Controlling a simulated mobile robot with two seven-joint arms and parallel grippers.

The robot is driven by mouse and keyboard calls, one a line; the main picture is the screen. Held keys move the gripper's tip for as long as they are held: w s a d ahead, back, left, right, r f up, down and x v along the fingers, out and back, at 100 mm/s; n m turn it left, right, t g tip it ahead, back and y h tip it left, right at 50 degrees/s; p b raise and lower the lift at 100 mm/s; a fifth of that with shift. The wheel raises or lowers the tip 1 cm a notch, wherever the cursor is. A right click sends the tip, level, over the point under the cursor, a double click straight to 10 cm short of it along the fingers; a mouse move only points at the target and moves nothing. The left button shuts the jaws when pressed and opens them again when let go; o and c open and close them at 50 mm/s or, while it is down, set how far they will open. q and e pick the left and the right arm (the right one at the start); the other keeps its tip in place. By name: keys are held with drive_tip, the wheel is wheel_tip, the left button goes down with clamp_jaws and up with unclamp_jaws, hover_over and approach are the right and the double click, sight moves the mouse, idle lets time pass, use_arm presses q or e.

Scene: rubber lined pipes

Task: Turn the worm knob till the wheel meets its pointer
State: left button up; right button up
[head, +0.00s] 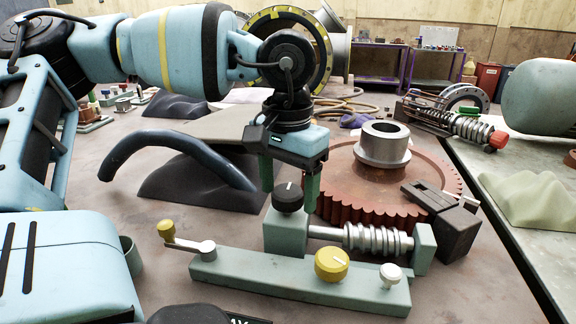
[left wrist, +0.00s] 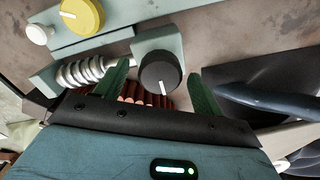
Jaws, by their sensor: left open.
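The worm knob (head: 289,197) is black with a white line and sits on a green block at the left end of the steel worm (head: 378,239). The red-brown toothed wheel (head: 345,205) lies flat behind the worm, with a steel hub on top. A dark stepped block (head: 440,215) stands at its right rim; I cannot tell whether it bears the pointer. My left gripper (head: 291,192) points down with its green fingers on either side of the knob. In the left wrist view the open fingers (left wrist: 158,68) flank the knob (left wrist: 161,72), with gaps showing.
A green bar (head: 240,277) with a yellow-tipped crank (head: 187,240), a yellow knob (head: 332,264) and a white knob (head: 390,274) lies in front. A dark curved hose (head: 175,145) rests on black supports at left. A spring device (head: 455,122) lies at back right.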

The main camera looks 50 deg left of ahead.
sight(288, 191)
use_arm(q)
wheel_tip(288, 191, up, 8)
drive_tip(key=shift+f+p, duration=0.1)
drive_tip(key=shift+p, duration=0.35)
drive_tip(key=shift+f, duration=0.1)
idle(0.5)
